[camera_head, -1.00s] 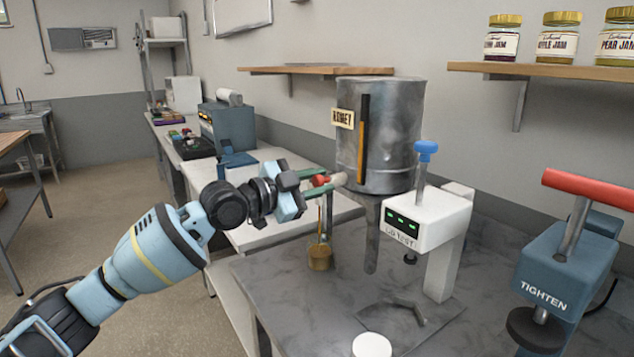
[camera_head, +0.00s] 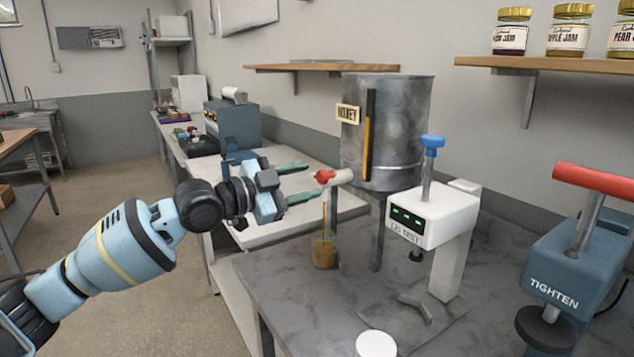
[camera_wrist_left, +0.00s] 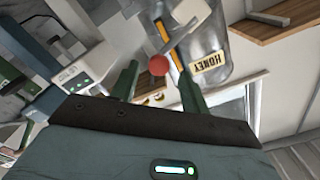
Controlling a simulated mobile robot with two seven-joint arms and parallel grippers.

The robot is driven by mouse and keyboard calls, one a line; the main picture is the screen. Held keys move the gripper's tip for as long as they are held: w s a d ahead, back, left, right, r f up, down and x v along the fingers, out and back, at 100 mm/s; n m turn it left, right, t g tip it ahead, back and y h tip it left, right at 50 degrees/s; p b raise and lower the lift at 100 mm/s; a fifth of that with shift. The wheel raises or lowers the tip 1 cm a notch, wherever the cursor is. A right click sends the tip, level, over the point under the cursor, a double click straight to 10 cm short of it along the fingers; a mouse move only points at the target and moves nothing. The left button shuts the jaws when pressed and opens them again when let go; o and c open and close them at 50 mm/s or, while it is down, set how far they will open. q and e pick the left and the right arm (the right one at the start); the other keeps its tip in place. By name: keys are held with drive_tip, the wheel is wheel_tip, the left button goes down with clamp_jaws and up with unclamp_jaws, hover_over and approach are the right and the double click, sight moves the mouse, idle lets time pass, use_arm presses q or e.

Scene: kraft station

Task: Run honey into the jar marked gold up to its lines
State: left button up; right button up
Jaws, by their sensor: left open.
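The honey tank (camera_head: 405,125) stands on legs at the back of the bench, with a HONEY label and an amber sight strip. Its pale spout carries a red valve knob (camera_head: 323,176). A thin amber stream falls from the spout into a small glass jar (camera_head: 324,252) below, which holds amber honey. Its lines and any gold mark are too small to read. My left gripper (camera_head: 309,182) is open and empty, its green fingers pointing at the knob from the left, apart from it. In the left wrist view the red knob (camera_wrist_left: 158,65) shows beyond the fingers. My right gripper is out of view.
The white lid tester (camera_head: 435,220) stands right of the jar, and the blue TIGHTEN press (camera_head: 570,270) further right. A white round lid-like thing (camera_head: 376,344) is at the front edge. A shelf (camera_head: 540,64) with jam jars hangs above.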

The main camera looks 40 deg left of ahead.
use_arm(q)
drive_tip(key=shift+b+v, duration=0.45)
drive_tip(key=shift+v, duration=1.15)
drive_tip(key=shift+d, duration=0.1)
idle(5.7)
